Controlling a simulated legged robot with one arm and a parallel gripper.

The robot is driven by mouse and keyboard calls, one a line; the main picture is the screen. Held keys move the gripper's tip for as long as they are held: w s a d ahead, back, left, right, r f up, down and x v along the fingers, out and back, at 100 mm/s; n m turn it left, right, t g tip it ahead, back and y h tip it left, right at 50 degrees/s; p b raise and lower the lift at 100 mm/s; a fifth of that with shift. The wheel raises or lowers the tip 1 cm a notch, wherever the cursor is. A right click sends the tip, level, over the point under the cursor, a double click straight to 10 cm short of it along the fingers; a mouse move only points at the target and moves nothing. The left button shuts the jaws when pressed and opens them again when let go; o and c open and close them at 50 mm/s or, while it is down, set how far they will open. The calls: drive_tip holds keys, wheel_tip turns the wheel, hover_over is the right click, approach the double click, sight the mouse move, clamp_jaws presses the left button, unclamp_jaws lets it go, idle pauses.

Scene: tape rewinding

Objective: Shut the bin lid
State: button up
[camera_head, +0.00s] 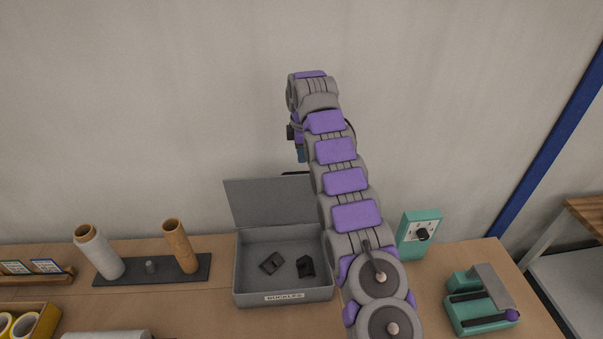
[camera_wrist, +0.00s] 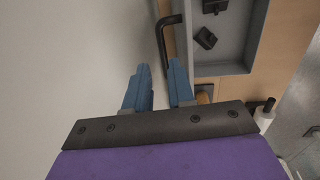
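The grey bin (camera_head: 284,292), labelled BUCKLES, stands on the bench with two dark buckles inside. Its lid (camera_head: 265,203) is up, standing steeply at the bin's rear edge. A dark handle bar (camera_wrist: 166,40) shows in the wrist view, and a short piece of it shows at the lid's top edge in the head view. My gripper (camera_head: 300,155) is above the lid's top edge, largely hidden behind my arm. In the wrist view my gripper (camera_wrist: 159,68) has its blue fingers apart with nothing between them. The handle is just beyond the fingertips, apparently apart from them.
A dark stand (camera_head: 150,270) with two upright rolls is left of the bin. A teal box with a knob (camera_head: 420,233) and a teal tape device (camera_head: 480,303) are to the right. The wall is close behind the bench. My arm hides the bin's right side.

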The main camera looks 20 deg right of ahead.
drive_tip(key=shift+w+d+f+b, duration=0.15)
drive_tip(key=shift+f+b, duration=0.1)
drive_tip(key=shift+f, duration=1.45)
drive_tip(key=shift+w+a+f+b, duration=0.1)
drive_tip(key=shift+f+b, duration=0.1)
drive_tip(key=shift+f, duration=1.5)
drive_tip(key=shift+c, duration=0.4)
clamp_jaws()
